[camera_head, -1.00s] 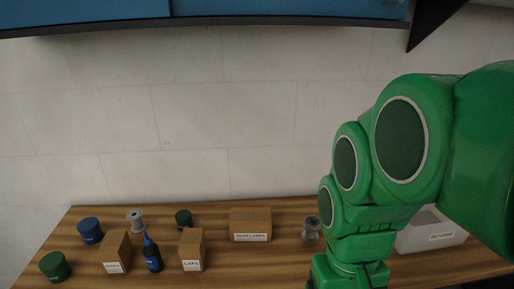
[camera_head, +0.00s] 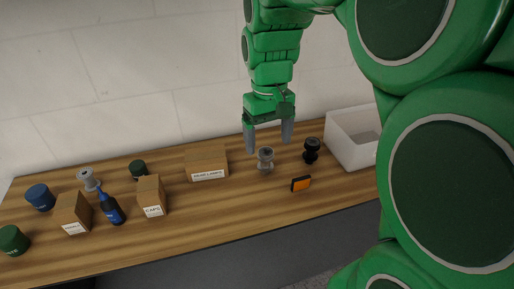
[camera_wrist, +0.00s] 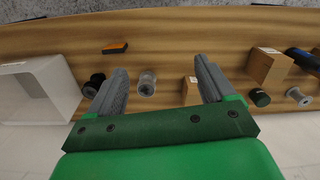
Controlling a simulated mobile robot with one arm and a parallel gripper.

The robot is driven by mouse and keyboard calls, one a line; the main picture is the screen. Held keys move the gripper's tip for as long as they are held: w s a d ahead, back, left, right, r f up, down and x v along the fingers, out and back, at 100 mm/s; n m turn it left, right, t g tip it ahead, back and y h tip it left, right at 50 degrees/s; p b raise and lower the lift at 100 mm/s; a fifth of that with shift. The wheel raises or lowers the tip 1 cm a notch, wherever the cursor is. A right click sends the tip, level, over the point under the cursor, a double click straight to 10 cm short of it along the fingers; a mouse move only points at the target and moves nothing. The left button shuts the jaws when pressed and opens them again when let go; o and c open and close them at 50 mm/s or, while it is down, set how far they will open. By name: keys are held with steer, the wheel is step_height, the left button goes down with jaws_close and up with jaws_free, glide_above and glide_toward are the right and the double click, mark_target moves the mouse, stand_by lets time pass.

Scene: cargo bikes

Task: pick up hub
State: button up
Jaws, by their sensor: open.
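A grey spool-shaped hub (camera_head: 265,159) stands upright on the wooden bench, right of the middle. My gripper (camera_head: 269,144) is open and empty, pointing down; its fingertips appear just above and behind this hub in the head view. In the wrist view the grey hub (camera_wrist: 147,84) shows between the fingers of my gripper (camera_wrist: 160,66), nearer the left one. A black hub (camera_head: 312,150) stands to its right; in the wrist view this black hub (camera_wrist: 94,84) is partly hidden by the left finger. Another grey hub (camera_head: 88,180) stands at the far left.
A white bin (camera_head: 350,137) stands right of the black hub. A black-and-orange block (camera_head: 300,184) lies in front. A rear-lamps box (camera_head: 206,164) is to the left, then a caps box (camera_head: 151,196), a blue bottle (camera_head: 111,208), another box (camera_head: 73,213) and several round tubs.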

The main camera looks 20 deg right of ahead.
glide_above(266, 164)
steer(key=a, duration=0.1)
steer(key=f, duration=0.2)
steer(key=shift+w, duration=1.05)
steer(key=shift+n+t, duration=0.4)
steer(key=f, duration=1.3)
steer(key=shift+d, duration=0.4)
steer(key=shift+s+d+f, duration=0.15)
steer(key=shift+f, duration=1.85)
steer(key=shift+s+d+f, duration=0.15)
steer(key=shift+f, duration=1.8)
steer(key=c, duration=1.3)
steer(key=shift+o, duration=0.2)
